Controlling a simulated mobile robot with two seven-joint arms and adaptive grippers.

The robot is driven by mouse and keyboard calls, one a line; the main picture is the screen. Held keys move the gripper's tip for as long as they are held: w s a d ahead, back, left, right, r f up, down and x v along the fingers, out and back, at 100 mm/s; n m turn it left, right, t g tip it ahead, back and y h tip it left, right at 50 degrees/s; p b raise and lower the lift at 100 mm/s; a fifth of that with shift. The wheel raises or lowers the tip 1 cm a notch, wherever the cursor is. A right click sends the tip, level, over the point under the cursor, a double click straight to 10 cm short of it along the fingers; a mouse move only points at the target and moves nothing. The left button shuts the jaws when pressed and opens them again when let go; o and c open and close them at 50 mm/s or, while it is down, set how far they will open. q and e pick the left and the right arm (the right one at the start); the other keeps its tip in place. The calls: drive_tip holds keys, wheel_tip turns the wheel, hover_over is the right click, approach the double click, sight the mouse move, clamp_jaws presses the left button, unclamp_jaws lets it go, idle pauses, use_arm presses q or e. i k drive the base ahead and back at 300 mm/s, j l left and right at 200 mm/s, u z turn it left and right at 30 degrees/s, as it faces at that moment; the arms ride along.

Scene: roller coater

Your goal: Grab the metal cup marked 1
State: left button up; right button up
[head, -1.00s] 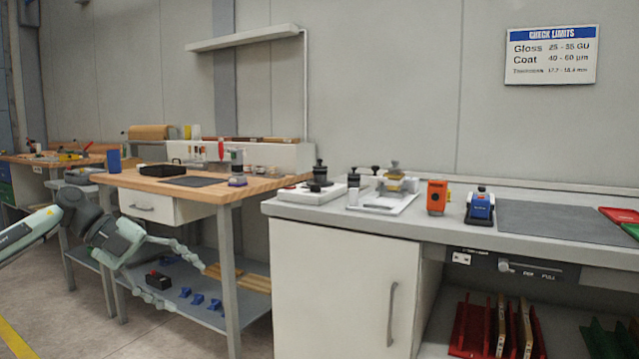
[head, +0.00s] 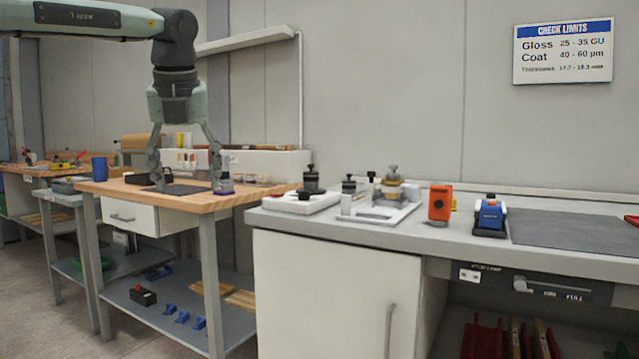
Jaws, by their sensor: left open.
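No mark 1 can be read on anything here, so I cannot tell which item is the metal cup. Small dark cylindrical pieces stand on the grey bench: one at the back of a white block (head: 311,180), another (head: 349,185) to its right. A brass and grey piece (head: 392,190) stands on a pale plate (head: 385,215). My left gripper (head: 186,182) hangs fingers down, open and empty, in front of the wooden bench, left of the grey bench and apart from these pieces. My right gripper is not in view.
On the grey bench (head: 440,236) stand an orange device (head: 439,204) and a blue device (head: 490,214). A bare grey mat (head: 575,228) lies at right.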

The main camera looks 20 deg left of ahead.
sight(310, 182)
drive_tip(key=i, duration=1.65)
